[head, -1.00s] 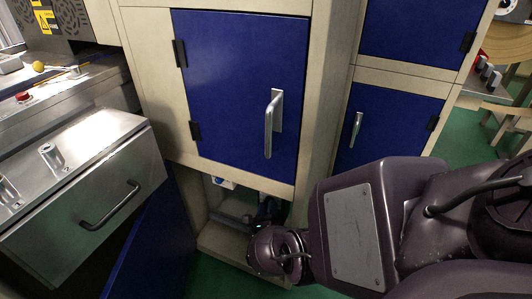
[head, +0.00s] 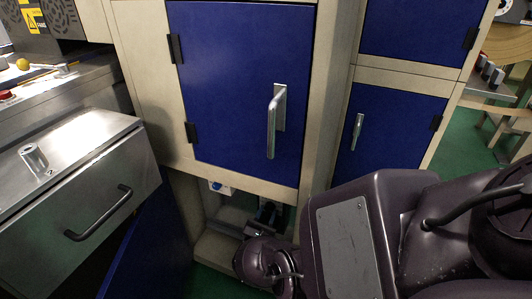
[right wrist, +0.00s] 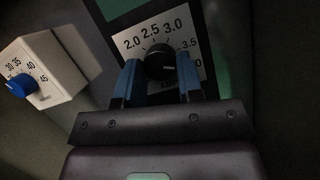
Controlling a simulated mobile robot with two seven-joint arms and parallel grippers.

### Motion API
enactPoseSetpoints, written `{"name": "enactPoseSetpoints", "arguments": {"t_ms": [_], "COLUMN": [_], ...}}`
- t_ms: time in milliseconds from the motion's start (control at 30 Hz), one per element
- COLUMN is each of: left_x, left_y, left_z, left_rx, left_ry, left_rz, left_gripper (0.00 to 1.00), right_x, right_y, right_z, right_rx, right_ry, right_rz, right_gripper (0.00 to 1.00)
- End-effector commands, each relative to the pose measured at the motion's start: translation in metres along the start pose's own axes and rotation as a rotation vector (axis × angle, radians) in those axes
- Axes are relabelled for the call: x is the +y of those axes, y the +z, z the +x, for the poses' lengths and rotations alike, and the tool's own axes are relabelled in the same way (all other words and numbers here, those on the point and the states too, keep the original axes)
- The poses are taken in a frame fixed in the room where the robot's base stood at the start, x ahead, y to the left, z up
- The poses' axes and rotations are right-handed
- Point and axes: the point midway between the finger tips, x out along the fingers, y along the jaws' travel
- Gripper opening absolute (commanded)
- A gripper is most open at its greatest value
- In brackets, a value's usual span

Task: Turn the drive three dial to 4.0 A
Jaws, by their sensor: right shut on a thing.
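The dial is a black round knob (right wrist: 160,56) on a white scale plate (right wrist: 132,38) in the right wrist view. The plate reads 2.0, 2.5, 3.0 and 3.5, with a further number partly hidden at the right. My right gripper (right wrist: 158,70) has its blue fingers on either side of the knob and is shut on it. The knob's pointer is too dark to read, and the fingers cover the lower scale. In the head view, my right arm reaches into the low opening under a blue door, where the dial cannot be made out. My left gripper is not in view.
A white box (right wrist: 58,62) with a blue knob (right wrist: 20,86) marked 30 to 45 stands left of the dial. A blue cabinet door (head: 240,85) hangs above the opening. A metal drawer unit (head: 75,185) stands at the left. Green floor shows at the right.

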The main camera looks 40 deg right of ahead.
Motion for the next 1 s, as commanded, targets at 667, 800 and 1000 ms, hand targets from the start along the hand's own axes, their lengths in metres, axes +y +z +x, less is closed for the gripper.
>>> {"name": "enactPoseSetpoints", "arguments": {"t_ms": [667, 800, 1000], "left_x": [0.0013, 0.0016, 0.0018], "left_y": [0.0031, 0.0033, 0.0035], "left_z": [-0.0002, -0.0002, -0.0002], "left_rx": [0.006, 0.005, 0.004], "left_ry": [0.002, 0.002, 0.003], "left_rz": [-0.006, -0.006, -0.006], "left_gripper": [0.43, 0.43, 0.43], "right_x": [0.0024, 0.0024, 0.0019], "right_y": [0.0008, 0.0009, 0.0006], "right_z": [0.0003, 0.0004, 0.0004], "right_rx": [-0.007, -0.008, -0.007], "right_ry": [-0.040, -0.040, -0.040], "right_rz": [0.115, 0.114, 0.113], "right_gripper": [0.10, 0.10, 0.59]}}
